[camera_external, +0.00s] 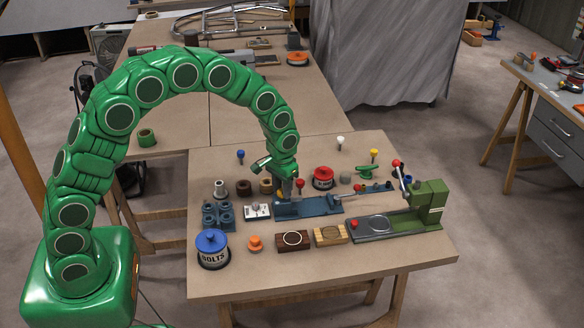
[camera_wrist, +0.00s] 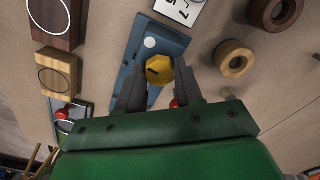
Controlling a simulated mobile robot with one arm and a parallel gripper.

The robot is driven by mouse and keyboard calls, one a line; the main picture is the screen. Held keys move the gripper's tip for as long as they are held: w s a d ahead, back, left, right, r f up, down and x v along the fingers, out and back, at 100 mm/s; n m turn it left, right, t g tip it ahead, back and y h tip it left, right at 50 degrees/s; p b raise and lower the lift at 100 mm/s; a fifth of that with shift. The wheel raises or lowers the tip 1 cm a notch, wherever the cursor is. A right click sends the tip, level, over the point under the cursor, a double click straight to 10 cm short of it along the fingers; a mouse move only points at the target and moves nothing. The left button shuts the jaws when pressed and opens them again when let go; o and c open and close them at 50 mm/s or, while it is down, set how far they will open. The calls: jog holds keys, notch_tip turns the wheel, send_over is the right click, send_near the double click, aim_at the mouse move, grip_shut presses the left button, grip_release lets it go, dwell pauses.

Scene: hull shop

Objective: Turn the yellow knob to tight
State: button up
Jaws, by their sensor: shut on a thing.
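The yellow knob (camera_wrist: 159,69) is a small faceted knob with a dark line on its top. It sits on a blue base (camera_wrist: 138,55), which has a white round spot near one end. My gripper (camera_wrist: 161,78) is shut on the knob, one finger on each side, in the wrist view. In the external view my gripper (camera_external: 286,190) points down at the blue base (camera_external: 322,206), and its fingers largely hide the knob. I cannot read any marking for tight.
A white numbered plate (camera_external: 257,211) stands left of the base, and a red-lidded tin (camera_external: 323,178) behind it. A green press (camera_external: 425,206) is at the right. Wooden blocks (camera_external: 330,235) lie in front.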

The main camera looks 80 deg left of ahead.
jog(key=m, duration=0.4)
jog(key=shift+m, duration=2.2)
jog(key=o, duration=1)
jog(key=shift+o, duration=0.2)
jog(key=shift+r, duration=3.85)
